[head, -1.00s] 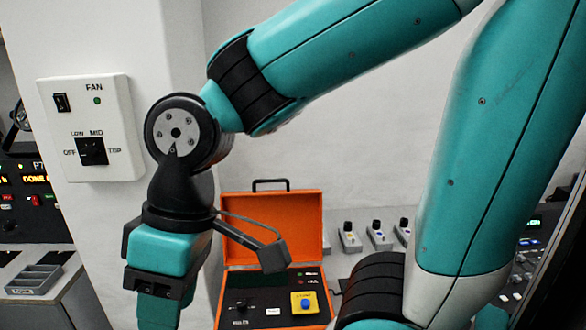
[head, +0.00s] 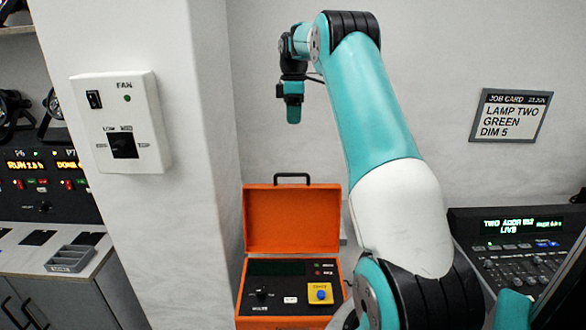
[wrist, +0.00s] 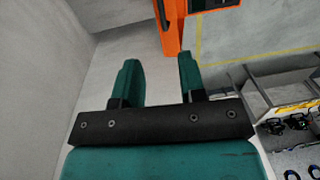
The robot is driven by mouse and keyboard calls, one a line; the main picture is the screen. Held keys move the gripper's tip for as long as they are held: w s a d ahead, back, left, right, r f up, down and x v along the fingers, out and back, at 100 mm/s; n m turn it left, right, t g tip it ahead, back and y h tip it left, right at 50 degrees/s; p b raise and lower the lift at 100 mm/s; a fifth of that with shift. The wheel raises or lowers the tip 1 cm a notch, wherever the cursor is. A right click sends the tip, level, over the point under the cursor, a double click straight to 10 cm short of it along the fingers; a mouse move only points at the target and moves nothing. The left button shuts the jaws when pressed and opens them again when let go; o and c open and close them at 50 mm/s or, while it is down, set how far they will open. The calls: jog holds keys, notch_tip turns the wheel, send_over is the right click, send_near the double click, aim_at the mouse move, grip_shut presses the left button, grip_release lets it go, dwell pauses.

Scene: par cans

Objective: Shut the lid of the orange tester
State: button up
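The orange tester (head: 240,305) stands on the counter in the head view, its black panel with a knob and a blue button on yellow facing up. Its orange lid (head: 291,220) is open, standing upright at the back with a black handle on top. My gripper (head: 293,118) hangs fingers down, above and apart from the lid as seen in the head view. In the wrist view my gripper (wrist: 158,60) has its two teal fingers apart with nothing between them. Part of the orange tester (wrist: 170,42) shows beyond the fingertips at the top. My arm hides the area right of the tester.
A fan switch box (head: 120,122) is on the white pillar left of the tester. A lighting console (head: 520,250) stands at the right, below a job card (head: 511,115). A grey tray (head: 72,258) lies on the left counter.

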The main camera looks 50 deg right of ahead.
jog(key=f+p, duration=0.1)
jog(key=f, duration=0.4)
jog(key=f+p, duration=0.1)
jog(key=f, duration=0.5)
jog(key=a+f+p, duration=0.1)
jog(key=f, duration=0.4)
jog(key=shift+s+a+f+p, duration=0.1)
jog(key=shift+s+f+p, duration=0.1)
jog(key=shift+s+p, duration=0.2)
grip_shut()
